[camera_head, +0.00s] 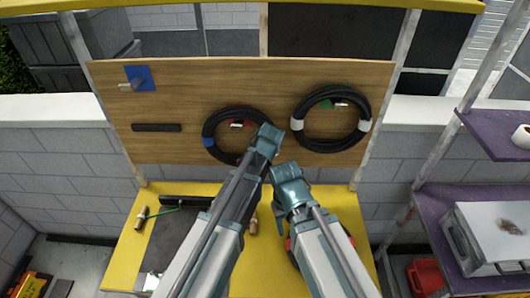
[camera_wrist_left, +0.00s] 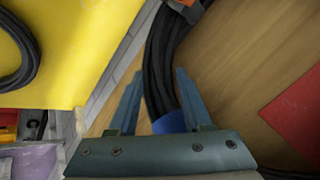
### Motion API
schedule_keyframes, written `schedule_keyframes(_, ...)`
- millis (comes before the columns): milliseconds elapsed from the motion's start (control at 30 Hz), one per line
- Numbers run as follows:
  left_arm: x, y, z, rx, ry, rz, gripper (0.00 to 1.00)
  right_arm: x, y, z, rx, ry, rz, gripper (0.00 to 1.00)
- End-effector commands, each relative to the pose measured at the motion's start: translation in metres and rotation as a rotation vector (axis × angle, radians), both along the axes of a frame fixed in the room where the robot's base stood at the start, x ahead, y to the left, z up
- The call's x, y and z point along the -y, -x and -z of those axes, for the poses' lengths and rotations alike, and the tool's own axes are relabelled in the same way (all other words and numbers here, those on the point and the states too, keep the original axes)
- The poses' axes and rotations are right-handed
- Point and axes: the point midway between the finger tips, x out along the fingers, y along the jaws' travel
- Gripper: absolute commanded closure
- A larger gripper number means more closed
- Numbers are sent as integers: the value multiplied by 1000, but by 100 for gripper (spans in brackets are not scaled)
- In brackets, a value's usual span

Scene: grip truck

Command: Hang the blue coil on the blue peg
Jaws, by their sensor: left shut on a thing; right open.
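The blue coil (camera_head: 209,142), a black cable ring with blue tape, is against the wooden board around the red peg (camera_head: 238,124). My left gripper (camera_head: 264,142) is at its right side. In the left wrist view, the left gripper's fingers (camera_wrist_left: 158,82) stand either side of the black cable (camera_wrist_left: 165,60), by a blue tape band (camera_wrist_left: 170,122), and are shut on it. The blue peg (camera_head: 130,86) sticks out from a blue square (camera_head: 147,75) at the board's upper left and is bare. My right gripper (camera_head: 281,222) is open, low over the yellow table; its fingers are partly hidden.
A white-taped black coil (camera_head: 297,124) hangs around the green peg (camera_head: 326,103) on the right. A black bar (camera_head: 156,128) sits below the blue peg. The yellow table (camera_head: 125,252) holds a dark mat and tools. Purple shelves (camera_head: 440,205) stand at right.

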Motion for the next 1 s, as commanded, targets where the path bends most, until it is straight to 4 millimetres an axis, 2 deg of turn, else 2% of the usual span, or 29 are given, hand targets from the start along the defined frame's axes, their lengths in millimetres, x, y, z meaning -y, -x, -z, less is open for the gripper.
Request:
schedule_keyframes(33,-1,-1,1,3,-3,2,100,0,0,2,0,0,0,50)
schedule_keyframes(67,0,0,2,0,0,0,49,0,0,2,0,0,0,50)
schedule_keyframes(200,0,0,1,0,0,0,24,0,0,1,0,0,0,50)
schedule_keyframes(233,0,0,1,0,0,0,21,0,0,1,0,0,0,50)
schedule_keyframes(600,0,0,5,0,0,0,21,0,0,5,0,0,0,50)
schedule_keyframes(867,-5,11,-21,0,0,-2,21,0,0,-21,-1,0,-1,50)
schedule_keyframes(1000,-9,21,-41,0,0,-6,21,0,0,-41,-2,1,-3,50)
